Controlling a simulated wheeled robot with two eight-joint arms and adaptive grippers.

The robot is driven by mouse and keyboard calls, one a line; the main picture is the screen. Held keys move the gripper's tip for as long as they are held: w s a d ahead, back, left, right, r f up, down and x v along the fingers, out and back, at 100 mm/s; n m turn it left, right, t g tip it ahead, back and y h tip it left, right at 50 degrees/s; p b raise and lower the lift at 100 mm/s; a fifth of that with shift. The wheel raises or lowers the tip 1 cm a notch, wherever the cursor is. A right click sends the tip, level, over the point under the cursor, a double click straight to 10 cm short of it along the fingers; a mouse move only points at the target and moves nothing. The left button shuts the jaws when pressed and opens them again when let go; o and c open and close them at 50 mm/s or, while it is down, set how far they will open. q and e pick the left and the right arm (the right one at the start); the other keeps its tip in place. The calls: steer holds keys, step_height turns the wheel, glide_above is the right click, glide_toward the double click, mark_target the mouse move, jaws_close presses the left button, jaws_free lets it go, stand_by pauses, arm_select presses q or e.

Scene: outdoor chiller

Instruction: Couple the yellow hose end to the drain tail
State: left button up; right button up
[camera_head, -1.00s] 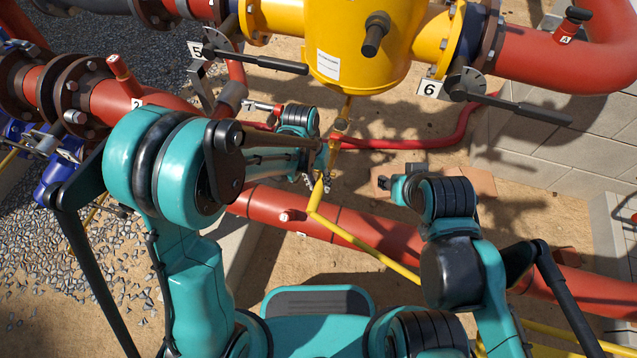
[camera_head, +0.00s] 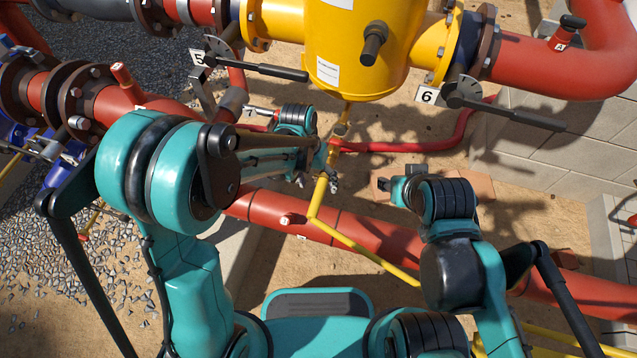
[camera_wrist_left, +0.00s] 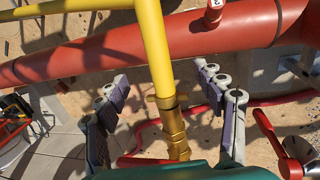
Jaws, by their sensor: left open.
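The yellow hose (camera_head: 350,242) rises over the low red pipe to a brass fitting under the yellow vessel (camera_head: 360,50). In the left wrist view the hose (camera_wrist_left: 152,45) meets the brass fitting (camera_wrist_left: 172,125) in line; I cannot tell whether they are locked. The drain tail with its brass valve (camera_head: 342,128) hangs below the vessel. My left gripper (camera_head: 318,182) is open; in the left wrist view its fingers (camera_wrist_left: 167,88) stand apart on both sides of the hose end, not touching it. My right gripper (camera_head: 384,184) shows small, its fingers unclear.
The red pipe (camera_head: 375,232) crosses low in front of the vessel. Valve handles (camera_head: 270,70) and (camera_head: 520,112) stick out on both sides. A red hose (camera_head: 400,147) lies on the sand behind. A block wall (camera_head: 550,140) stands at the right.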

arm_select(q)
steer(key=r+p, duration=0.1)
steer(key=r, duration=0.2)
steer(key=r+p, duration=0.1)
steer(key=shift+w+a+r+p, duration=0.2)
steer(key=shift+a+p, duration=0.1)
steer(key=shift+a, duration=0.05)
step_height(320, 180, up, 12)
steer(key=a, duration=0.2)
steer(key=s+a+r+n+t+y, duration=0.1)
steer(key=s+a+t, duration=0.3)
steer(key=a, duration=0.4)
steer(key=s+a+r+n+t, duration=0.1)
steer(key=s+a+n+t, duration=0.1)
steer(key=s+a+t, duration=0.2)
steer(key=s+a, duration=0.1)
steer(key=a, duration=0.2)
steer(key=shift+s+a+r+n+y, duration=0.3)
steer(key=shift+s+a+y, duration=0.05)
steer(key=shift+y, duration=0.05)
